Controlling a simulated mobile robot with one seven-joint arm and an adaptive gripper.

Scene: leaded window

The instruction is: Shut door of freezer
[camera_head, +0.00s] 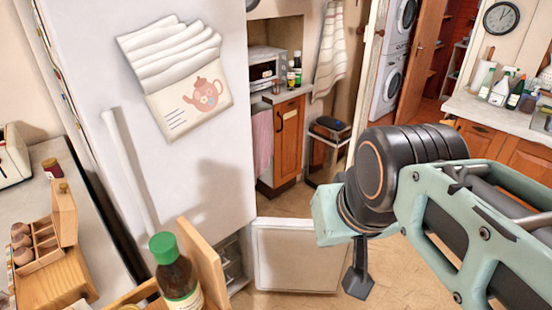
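The tall white fridge-freezer (195,165) fills the left and middle of the view. The low freezer door (297,258) stands open, swung out to the right of the body near the floor. The dark freezer opening (232,262) shows partly to its left. My mint-green and black arm reaches in from the right, its wrist above and right of the open door. A dark part that looks like my gripper (357,270) points down just right of the door's free edge. I cannot tell whether it touches the door, or whether its fingers are open.
A green-capped bottle (175,272) and a wooden rack stand close in the foreground and hide part of the freezer opening. A counter (95,205) with an egg box (40,240) is at left. Tiled floor (300,204) is clear behind the door. A small bin (330,140) stands farther back.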

